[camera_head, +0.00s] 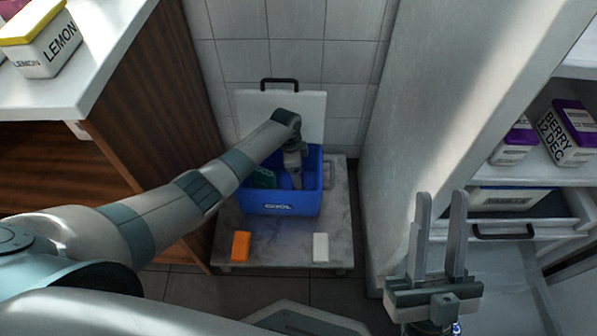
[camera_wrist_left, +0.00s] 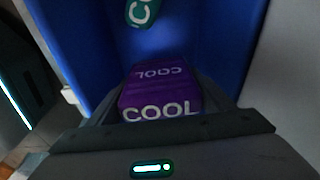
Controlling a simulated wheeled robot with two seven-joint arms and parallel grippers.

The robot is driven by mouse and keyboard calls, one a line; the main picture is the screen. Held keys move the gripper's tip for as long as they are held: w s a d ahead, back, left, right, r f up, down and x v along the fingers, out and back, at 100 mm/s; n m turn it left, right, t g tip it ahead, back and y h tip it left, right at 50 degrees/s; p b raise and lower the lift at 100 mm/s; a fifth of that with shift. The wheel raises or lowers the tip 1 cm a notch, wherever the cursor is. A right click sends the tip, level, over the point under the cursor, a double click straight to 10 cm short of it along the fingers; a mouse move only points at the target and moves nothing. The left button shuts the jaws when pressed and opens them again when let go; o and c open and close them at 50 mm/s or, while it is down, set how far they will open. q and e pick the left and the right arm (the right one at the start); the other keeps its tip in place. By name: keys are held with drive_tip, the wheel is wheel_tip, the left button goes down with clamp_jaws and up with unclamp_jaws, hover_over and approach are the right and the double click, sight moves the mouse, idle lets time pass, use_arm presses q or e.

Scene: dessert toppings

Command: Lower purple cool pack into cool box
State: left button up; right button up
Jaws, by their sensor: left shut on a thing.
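The blue cool box (camera_head: 279,208) stands open on a low grey platform, and its inner blue wall also shows in the left wrist view (camera_wrist_left: 225,45). My left arm reaches down into it, and the left gripper (camera_head: 295,178) is inside the box. In the left wrist view the gripper is shut on the purple cool pack (camera_wrist_left: 160,93), marked COOL, with blue walls around. The pack is hidden in the head view. A green cool pack (camera_head: 264,178) is in the box at the left, also in the left wrist view (camera_wrist_left: 142,12). My right gripper (camera_head: 438,234) is open and empty at the right.
An orange block (camera_head: 241,246) and a white block (camera_head: 320,247) lie on the platform (camera_head: 281,235) in front of the box. A white lid (camera_head: 310,108) with a dark handle stands behind it. A wooden cabinet (camera_head: 155,95) is left; shelves with BERRY boxes (camera_head: 566,135) are right.

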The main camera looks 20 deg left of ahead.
use_arm(q)
drive_tip(key=shift+f+b, duration=1.85)
drive_tip(key=shift+f, duration=0.6)
idle(1.6)
drive_tip(key=o, duration=1.4)
drive_tip(key=shift+r, duration=0.1)
drive_tip(key=r+p, duration=0.5)
drive_tip(key=p, duration=0.1)
drive_tip(key=a+r+p, duration=0.1)
drive_tip(key=r+p, duration=0.5)
drive_tip(key=a+r+p, duration=0.1)
drive_tip(key=r+p, duration=0.4)
drive_tip(key=r, duration=0.1)
drive_tip(key=shift+s+a+p, duration=0.25)
drive_tip(key=shift+s+p, duration=0.15)
drive_tip(key=shift+s, duration=0.1)
